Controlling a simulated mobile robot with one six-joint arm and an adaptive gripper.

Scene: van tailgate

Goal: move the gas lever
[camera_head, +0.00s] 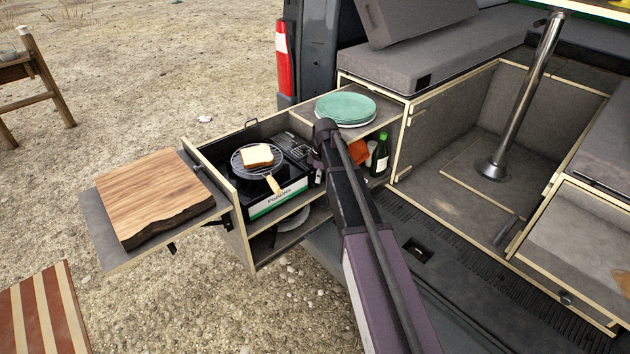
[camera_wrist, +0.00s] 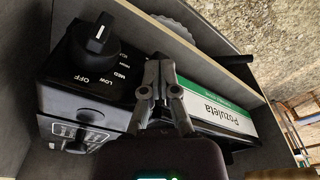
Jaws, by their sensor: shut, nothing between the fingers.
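A slotted panel with a small dark part (camera_wrist: 76,145) lies lower left; I cannot tell surely whether this part is the gas lever. My gripper (camera_wrist: 159,64) is shut and empty in front of the stove, right of the knob and apart from it. In the head view my arm hides the gripper.
A pan-like grill with bread (camera_head: 257,156) sits on the stove, its handle toward the front. A cutting board (camera_head: 155,195) lies on the left flap. Green plates (camera_head: 346,107) and a green bottle (camera_head: 380,156) are close by. Drawer walls (camera_head: 236,222) bound the space.

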